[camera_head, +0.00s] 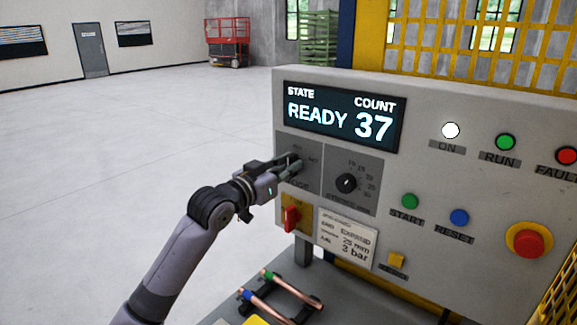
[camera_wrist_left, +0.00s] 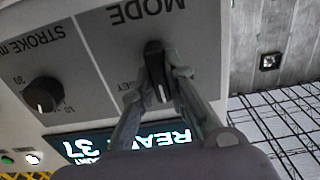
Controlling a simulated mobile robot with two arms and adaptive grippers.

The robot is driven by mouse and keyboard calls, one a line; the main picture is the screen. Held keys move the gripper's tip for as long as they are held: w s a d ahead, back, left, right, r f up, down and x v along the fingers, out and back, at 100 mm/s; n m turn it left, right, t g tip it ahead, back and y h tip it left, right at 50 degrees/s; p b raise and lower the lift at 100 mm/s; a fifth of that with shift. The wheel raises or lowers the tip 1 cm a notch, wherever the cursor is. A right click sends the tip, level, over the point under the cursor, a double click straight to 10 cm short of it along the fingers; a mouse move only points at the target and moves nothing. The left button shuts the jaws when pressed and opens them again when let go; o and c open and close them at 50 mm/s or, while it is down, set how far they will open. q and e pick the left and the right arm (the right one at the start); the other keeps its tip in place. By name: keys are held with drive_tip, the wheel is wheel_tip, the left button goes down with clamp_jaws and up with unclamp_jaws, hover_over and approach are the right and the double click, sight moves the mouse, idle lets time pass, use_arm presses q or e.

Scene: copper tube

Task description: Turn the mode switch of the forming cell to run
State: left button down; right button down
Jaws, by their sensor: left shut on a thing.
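The mode switch (camera_wrist_left: 153,62) is a dark knob on the grey panel of the forming cell (camera_head: 480,95). My left gripper (camera_head: 294,166) is at the panel, shut on this knob. In the left wrist view, which shows the panel upside down, its two fingers (camera_wrist_left: 160,78) sit on both sides of the knob. The knob's white mark points down in that view, towards the display. A label ending in "SET" is partly hidden beside the left finger. The display (camera_head: 340,117) reads READY and count 37. My right gripper is not in view.
Right of the mode switch is the black stroke knob (camera_head: 346,183). Below are a red-handled switch (camera_head: 291,218) and a label plate (camera_head: 346,239). The ON lamp (camera_head: 451,130) is white. An emergency stop (camera_head: 528,243) is at right. Copper tubes (camera_head: 297,289) lie below. Open floor is at left.

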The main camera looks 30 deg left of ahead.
use_arm(q)
drive_tip(key=c, duration=1.6)
unclamp_jaws()
drive_tip(key=s, duration=1.2)
drive_tip(key=shift+a, duration=0.45)
